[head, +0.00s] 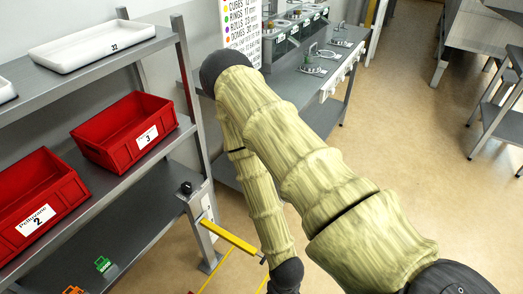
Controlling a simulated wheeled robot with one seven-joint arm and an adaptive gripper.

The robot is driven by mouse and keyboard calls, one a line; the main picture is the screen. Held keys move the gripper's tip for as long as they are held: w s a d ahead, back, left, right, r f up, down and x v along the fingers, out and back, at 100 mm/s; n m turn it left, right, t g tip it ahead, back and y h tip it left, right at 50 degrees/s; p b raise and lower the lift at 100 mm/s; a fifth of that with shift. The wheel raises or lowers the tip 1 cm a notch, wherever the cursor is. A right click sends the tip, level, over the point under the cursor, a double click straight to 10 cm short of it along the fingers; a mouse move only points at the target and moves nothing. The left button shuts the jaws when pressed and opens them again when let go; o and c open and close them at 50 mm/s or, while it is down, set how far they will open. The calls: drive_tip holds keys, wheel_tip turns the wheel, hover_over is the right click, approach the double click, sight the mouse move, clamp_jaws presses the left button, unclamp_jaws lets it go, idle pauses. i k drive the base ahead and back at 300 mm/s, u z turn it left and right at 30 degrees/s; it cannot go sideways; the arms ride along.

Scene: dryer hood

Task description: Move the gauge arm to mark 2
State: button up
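I cannot make out a gauge scale or a mark 2 for certain. A yellow bar (228,237) sticks out to the right from the shelf's front post, beside a light plate (207,220) with small dark print that is too small to read. I cannot tell whether this bar is the gauge arm. A black knob (187,188) sits on the post just above. My arm, in a pale green-yellow sleeve, rises from the lower right, bends at the top middle and comes down to a dark joint near the bottom edge. My gripper is out of the picture.
A grey shelf rack at left holds a white tray (92,46) marked 32 and red bins marked 3 (125,128) and 2 (38,205). A green piece (103,264) lies on the lower shelf. A grey bench (310,80) stands behind.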

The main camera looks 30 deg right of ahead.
sight(204, 221)
drive_tip(key=z, duration=0.85)
drive_tip(key=k, duration=0.85)
drive_tip(key=z, duration=0.55)
drive_tip(key=i, duration=0.45)
